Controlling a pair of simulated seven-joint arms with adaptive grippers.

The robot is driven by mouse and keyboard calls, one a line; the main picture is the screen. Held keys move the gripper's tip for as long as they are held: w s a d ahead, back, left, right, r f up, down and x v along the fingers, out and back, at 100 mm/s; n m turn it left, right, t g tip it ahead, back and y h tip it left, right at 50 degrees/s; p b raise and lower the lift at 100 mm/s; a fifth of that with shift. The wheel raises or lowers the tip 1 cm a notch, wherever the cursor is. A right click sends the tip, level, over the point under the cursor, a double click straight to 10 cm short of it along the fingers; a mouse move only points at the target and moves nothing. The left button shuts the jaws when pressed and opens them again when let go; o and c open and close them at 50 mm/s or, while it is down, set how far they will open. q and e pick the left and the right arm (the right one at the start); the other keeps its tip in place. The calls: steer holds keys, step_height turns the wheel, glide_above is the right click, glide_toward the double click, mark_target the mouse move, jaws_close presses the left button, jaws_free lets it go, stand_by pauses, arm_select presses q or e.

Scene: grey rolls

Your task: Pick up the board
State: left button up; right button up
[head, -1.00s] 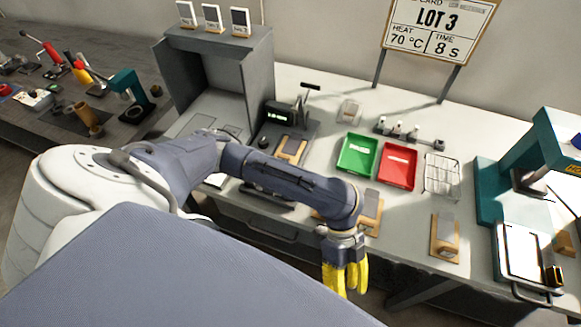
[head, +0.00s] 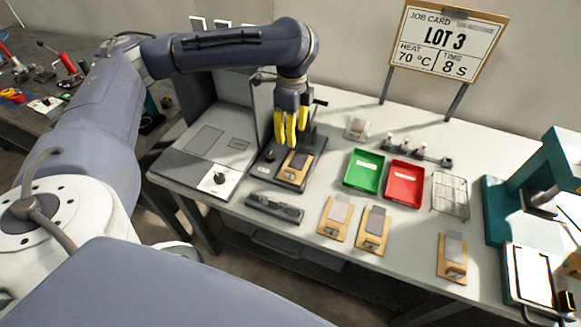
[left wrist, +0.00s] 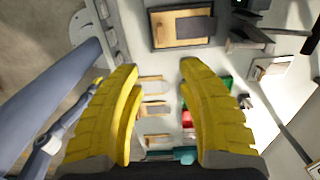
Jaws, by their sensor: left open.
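My left gripper (head: 290,138) points down over the dark device at the back of the bench, open with nothing between its yellow fingers. Just below its fingertips a tan wooden board (head: 297,166) with a grey plate lies on the device's dark base. In the left wrist view the same board (left wrist: 178,34) lies beyond the open fingers (left wrist: 160,70), apart from them. Several similar boards stand about the bench: two near the front edge (head: 334,219) (head: 372,232), one further right (head: 451,259), and one at the back (head: 356,128). My right gripper is not in view.
A green tray (head: 362,171), a red tray (head: 404,184) and a wire rack (head: 449,194) stand right of the device. A teal press (head: 497,225) is at the far right. A dark holder (head: 274,209) lies at the front edge. A job card (head: 447,40) stands behind.

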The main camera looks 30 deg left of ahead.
mark_target(291, 171)
arm_select(q)
steer(key=shift+f, duration=8.55)
steer(key=shift+c, duration=0.5)
jaws_close()
